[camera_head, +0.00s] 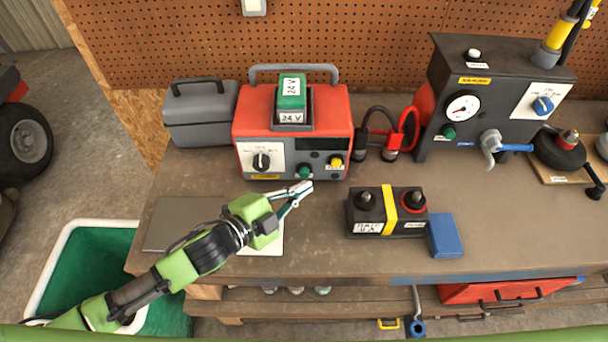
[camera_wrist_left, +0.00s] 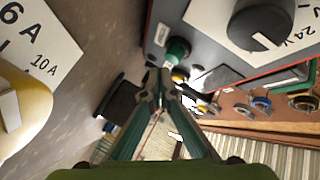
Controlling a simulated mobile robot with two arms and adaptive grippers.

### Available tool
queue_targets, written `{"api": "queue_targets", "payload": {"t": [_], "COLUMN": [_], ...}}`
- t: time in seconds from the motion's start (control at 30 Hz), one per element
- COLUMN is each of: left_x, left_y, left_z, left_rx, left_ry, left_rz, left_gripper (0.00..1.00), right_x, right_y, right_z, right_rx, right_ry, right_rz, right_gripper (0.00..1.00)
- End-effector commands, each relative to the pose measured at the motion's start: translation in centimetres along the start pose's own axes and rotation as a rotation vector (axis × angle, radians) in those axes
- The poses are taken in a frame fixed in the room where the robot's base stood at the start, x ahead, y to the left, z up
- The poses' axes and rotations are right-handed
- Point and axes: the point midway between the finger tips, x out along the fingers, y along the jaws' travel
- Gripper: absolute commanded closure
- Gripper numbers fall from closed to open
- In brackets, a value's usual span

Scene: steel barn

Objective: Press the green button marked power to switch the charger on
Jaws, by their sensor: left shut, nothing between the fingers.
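The red charger (camera_head: 245,128) stands on the bench against the pegboard, with a green 24 V block (camera_head: 291,95) seated in its top. Its front has a black knob (camera_head: 261,161), a dark display, a yellow button (camera_head: 336,161) and a green button (camera_head: 305,172) at the lower middle. My left gripper (camera_head: 306,187) is shut and empty, its tips just below and in front of the green button. In the left wrist view the green button (camera_wrist_left: 178,50) lies just beyond the closed fingertips (camera_wrist_left: 159,76). I cannot tell whether they touch. My right gripper is out of view.
A grey case (camera_head: 200,120) stands left of the charger. Black and red clamps (camera_head: 391,152) lie to its right. A battery (camera_head: 368,215) with a yellow strap and a blue block (camera_head: 444,236) sit at the front. A gauge panel (camera_head: 485,95) stands at the right.

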Motion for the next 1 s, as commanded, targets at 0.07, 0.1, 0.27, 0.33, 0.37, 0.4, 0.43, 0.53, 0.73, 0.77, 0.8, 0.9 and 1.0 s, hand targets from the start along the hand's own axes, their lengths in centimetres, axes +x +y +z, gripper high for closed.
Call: {"api": "queue_targets", "payload": {"t": [0.07, 0.1, 0.27, 0.33, 0.37, 0.4, 0.43, 0.53, 0.73, 0.77, 0.8, 0.9, 1.0], "left_x": [0.20, 0.30, 0.52, 0.51, 0.51, 0.51, 0.51, 0.52, 0.65, 0.68, 0.71, 0.80, 0.89], "left_y": [-0.28, -0.38, -0.41, -0.39, -0.39, -0.40, -0.40, -0.41, -0.49, -0.51, -0.54, -0.61, -0.68], "left_z": [0.09, 0.15, 0.35, 0.34, 0.34, 0.34, 0.34, 0.34, 0.42, 0.44, 0.46, 0.51, 0.56], "left_rx": [0.001, 0.001, 0.000, 0.000, 0.000, 0.000, 0.000, 0.000, 0.000, -0.001, -0.001, -0.001, -0.001], "left_ry": [0.000, 0.000, 0.000, 0.000, 0.001, 0.001, 0.001, 0.001, 0.001, 0.001, 0.001, 0.001, 0.002], "left_rz": [-0.001, -0.001, 0.000, 0.000, 0.000, 0.000, 0.000, 0.000, 0.000, 0.000, 0.000, 0.000, 0.000], "left_gripper": [1.00, 1.00, 1.00, 1.00, 1.00, 1.00, 1.00, 1.00, 1.00, 1.00, 1.00, 1.00, 1.00], "right_x": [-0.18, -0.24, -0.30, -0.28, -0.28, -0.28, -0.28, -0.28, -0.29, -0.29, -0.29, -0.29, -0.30], "right_y": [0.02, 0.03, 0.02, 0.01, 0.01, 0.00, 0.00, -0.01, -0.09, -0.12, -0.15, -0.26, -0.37], "right_z": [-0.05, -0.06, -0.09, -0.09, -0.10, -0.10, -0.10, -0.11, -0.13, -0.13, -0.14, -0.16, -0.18], "right_rx": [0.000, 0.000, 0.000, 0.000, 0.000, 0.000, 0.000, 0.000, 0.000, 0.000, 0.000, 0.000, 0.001], "right_ry": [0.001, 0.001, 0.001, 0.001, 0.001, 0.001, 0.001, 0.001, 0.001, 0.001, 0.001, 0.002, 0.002], "right_rz": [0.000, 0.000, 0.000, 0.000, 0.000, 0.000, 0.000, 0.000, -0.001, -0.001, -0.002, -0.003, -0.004], "right_gripper": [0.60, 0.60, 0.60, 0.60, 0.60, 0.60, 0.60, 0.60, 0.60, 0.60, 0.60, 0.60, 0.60]}}
